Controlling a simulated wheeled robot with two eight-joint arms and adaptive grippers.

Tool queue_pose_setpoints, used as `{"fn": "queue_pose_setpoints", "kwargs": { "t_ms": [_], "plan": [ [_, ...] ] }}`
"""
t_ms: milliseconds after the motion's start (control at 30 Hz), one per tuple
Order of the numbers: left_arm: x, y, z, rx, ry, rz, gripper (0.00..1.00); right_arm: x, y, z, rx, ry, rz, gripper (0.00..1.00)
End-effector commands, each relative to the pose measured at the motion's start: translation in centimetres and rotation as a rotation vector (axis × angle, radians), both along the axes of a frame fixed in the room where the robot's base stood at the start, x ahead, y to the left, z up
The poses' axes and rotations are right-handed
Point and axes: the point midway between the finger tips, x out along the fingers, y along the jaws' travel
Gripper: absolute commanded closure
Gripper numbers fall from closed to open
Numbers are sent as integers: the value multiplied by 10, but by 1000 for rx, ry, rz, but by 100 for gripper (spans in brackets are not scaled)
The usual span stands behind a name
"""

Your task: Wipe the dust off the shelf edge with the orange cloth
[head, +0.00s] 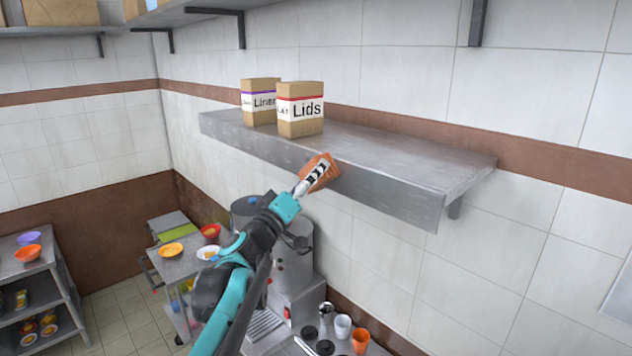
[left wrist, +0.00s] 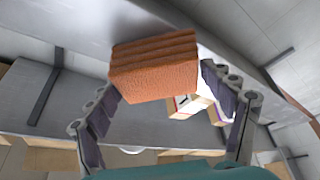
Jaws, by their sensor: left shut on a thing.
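The grey metal shelf (head: 400,155) is mounted on the tiled wall, its front edge (head: 385,188) facing me. My left gripper (head: 314,176) is at the middle of that edge, shut on the folded orange cloth (head: 324,168). The cloth overlaps the front edge in the head view; I cannot tell for sure if it touches. In the left wrist view, the orange cloth (left wrist: 155,80) sits between the two fingers, close to the grey shelf metal. Dust is not clearly distinguishable on the edge. My right gripper is not in view.
A Lids box (head: 300,112) and a Liners box (head: 261,103) stand on the shelf's left half. A large metal pot (head: 245,210) and cups (head: 342,326) are below. Another shelf (head: 190,14) hangs above. The shelf's right half is clear.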

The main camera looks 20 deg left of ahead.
Motion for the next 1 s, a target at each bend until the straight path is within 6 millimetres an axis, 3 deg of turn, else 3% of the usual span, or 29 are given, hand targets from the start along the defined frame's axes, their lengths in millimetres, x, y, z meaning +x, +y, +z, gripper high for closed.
{"fn": "queue_pose_setpoints", "kwargs": {
  "t_ms": [1000],
  "plan": [
    [27,63,0,0,0,0,42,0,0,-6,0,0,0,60]
  ]
}}
